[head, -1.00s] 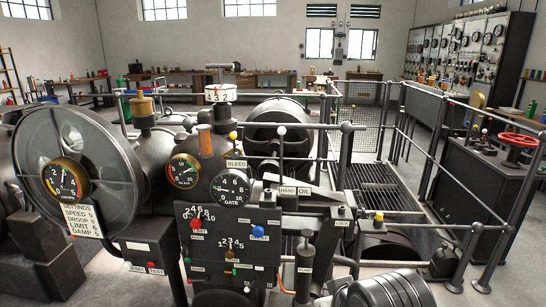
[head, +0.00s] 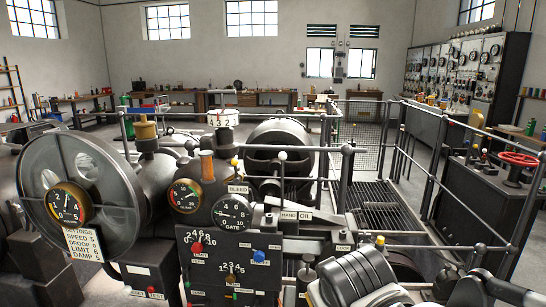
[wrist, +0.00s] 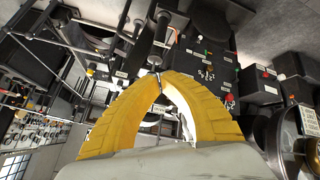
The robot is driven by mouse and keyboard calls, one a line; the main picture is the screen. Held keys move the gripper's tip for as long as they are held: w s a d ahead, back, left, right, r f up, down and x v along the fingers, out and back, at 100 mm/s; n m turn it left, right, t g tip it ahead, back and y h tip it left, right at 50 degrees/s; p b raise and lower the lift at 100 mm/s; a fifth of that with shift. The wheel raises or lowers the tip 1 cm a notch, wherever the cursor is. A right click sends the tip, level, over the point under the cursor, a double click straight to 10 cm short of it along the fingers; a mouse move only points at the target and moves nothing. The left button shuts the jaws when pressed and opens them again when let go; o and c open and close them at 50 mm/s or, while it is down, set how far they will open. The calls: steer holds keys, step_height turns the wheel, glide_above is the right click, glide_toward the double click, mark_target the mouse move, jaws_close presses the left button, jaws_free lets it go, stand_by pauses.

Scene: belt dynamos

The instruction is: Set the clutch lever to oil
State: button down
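The clutch lever looks to be the upright dark rod with a pale ball knob (head: 283,157) in the head view. It stands just behind the small HAND plate (head: 289,215) and OIL plate (head: 305,216) on the machine. The lever is nearer the HAND plate; its exact setting is hard to tell. In the wrist view my gripper (wrist: 159,75) shows two yellow ribbed fingers curving together until their tips meet. No held thing is clear between them, and the lever is not clearly identifiable there. In the head view, only a yellow edge shows low beside my grey arm.
The machine's black control panel (head: 228,265) carries red and blue knobs. Round gauges (head: 231,212) sit above it. Metal railings (head: 425,180) enclose a floor grating (head: 385,215) on the right. A cabinet with a red handwheel (head: 518,159) stands beyond.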

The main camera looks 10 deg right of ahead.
steer(key=w+r+n+t+h+p, duration=0.1)
steer(key=w+r+n+p, duration=0.1)
steer(key=w+r, duration=0.35)
steer(key=w+d+r+n+t+h+p, duration=0.1)
steer(key=w+r+n+h+p, duration=0.1)
steer(key=w, duration=0.7)
steer(key=w+r+n+t+h+p, duration=0.1)
steer(key=w+r+n+p, duration=0.2)
steer(key=w, duration=0.4)
steer(key=w+a+r+n+t+p, duration=0.1)
steer(key=w+a+n+t+p, duration=0.2)
steer(key=w, duration=0.4)
steer(key=w+a+r+n+t+h+p, duration=0.1)
steer(key=w+a+r+n+t+p, duration=0.1)
steer(key=w+a, duration=0.4)
steer(key=shift+w+a+n+t+p, duration=0.2)
steer(key=shift+w+n+t+p, duration=0.2)
steer(key=shift+w+n, duration=0.45)
steer(key=shift+s, duration=0.1)
steer(key=w+d+b, duration=0.2)
steer(key=w+d, duration=0.5)
steer(key=w, duration=0.1)
steer(key=shift+w+d+r, duration=0.35)
steer(key=shift+d+r, duration=0.05)
steer(key=shift+r, duration=0.05)
steer(key=shift+d, duration=0.1)
